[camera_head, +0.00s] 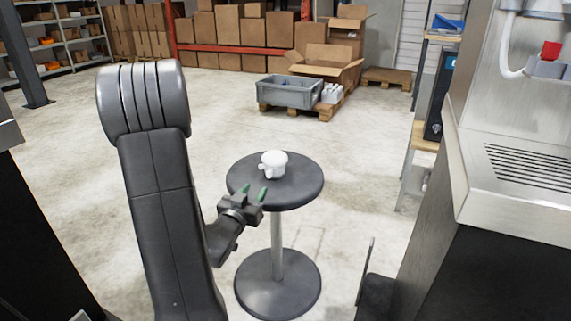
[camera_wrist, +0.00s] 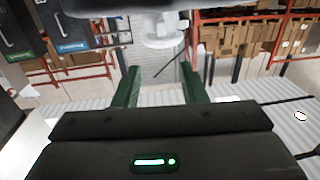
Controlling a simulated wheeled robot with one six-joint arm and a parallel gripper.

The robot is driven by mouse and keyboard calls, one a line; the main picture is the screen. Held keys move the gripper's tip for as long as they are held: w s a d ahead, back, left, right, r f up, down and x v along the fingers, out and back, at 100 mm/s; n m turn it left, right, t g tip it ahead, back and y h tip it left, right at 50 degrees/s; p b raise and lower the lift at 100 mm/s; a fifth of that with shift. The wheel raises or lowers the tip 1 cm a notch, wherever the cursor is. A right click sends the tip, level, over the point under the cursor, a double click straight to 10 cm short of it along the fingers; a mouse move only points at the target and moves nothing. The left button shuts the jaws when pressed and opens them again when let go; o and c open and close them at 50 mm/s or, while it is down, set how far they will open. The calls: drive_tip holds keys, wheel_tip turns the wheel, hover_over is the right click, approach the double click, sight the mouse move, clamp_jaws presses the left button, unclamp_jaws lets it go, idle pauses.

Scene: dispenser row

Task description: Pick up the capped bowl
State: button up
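The capped bowl (camera_head: 273,163) looks like a small white rounded vessel with a knob or handle at its lower left. It stands near the middle of a round dark pedestal table (camera_head: 305,188). My gripper (camera_head: 255,193) is at the table's near left edge, apart from the bowl and in front of it in the head view. Its two green fingers are spread with nothing between them; the wrist view also shows my gripper (camera_wrist: 160,75) open. A blurred white shape is at the top centre of the wrist view; I cannot tell whether it is the bowl.
A steel dispenser (camera_head: 515,170) with a drip grille stands close at the right. A grey crate (camera_head: 290,95) sits on a pallet behind the table. Stacked cardboard boxes (camera_head: 225,27) line the back. The floor around the table is mostly clear.

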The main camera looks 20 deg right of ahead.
sight(268, 173)
drive_tip(key=b+x, duration=0.1)
drive_tip(key=x, duration=0.5)
drive_tip(key=shift+w+d+f, duration=0.1)
drive_tip(key=shift+w+d, duration=0.1)
drive_tip(key=shift+w, duration=0.1)
drive_tip(key=b+x, duration=0.1)
drive_tip(key=x, duration=0.1)
drive_tip(key=f+x, duration=0.1)
drive_tip(key=x, duration=0.1)
drive_tip(key=shift+w+d+f+b, duration=0.1)
drive_tip(key=shift+w+d+b, duration=0.1)
drive_tip(key=shift+w+b, duration=0.2)
drive_tip(key=shift+w+d, duration=0.2)
drive_tip(key=shift+c, duration=0.5)
clamp_jaws()
